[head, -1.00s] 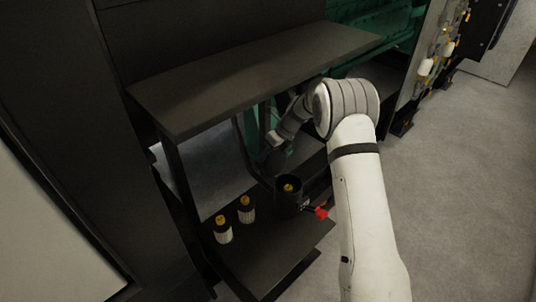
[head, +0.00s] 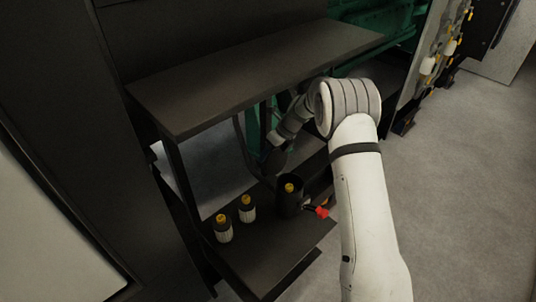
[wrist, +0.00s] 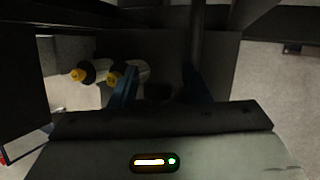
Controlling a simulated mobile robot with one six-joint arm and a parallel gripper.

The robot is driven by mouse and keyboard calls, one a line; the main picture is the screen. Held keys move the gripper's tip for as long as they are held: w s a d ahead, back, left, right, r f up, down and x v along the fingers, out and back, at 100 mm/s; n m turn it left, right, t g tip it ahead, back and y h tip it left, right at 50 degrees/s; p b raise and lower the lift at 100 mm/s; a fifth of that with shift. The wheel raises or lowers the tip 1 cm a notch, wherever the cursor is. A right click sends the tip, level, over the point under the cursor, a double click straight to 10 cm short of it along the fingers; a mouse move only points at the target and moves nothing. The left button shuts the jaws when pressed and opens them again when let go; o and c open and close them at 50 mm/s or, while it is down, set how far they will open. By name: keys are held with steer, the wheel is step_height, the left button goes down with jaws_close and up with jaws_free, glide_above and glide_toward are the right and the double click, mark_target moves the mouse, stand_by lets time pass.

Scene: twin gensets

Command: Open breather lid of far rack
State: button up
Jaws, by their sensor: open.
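A dark open-frame rack with a flat upper shelf (head: 240,78) stands in the head view. On its lower shelf (head: 265,250) is a black cylinder (head: 290,206) with a yellow top (head: 289,187) showing in it, and a red piece (head: 321,212) at its right side. I cannot tell which part is the breather lid. My gripper (head: 271,162) reaches under the upper shelf, above and behind the cylinder, apart from it in the picture. In the wrist view my gripper (wrist: 160,84) shows two blue fingers apart, with only dark surfaces between them. Nothing is seen held.
The upper shelf lies close over my arm. Green machinery (head: 370,38) is behind. Open floor (head: 450,190) lies right.

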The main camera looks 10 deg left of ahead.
steer(key=shift+w+d+r+b, duration=0.2)
steer(key=shift+d+r+b, duration=0.1)
steer(key=shift+r, duration=0.15)
steer(key=b+v, duration=0.1)
steer(key=v, duration=0.5)
steer(key=shift+d+r+b, duration=0.2)
steer(key=shift+r+b, duration=0.1)
steer(key=shift+b, duration=0.05)
steer(key=shift+s, duration=0.1)
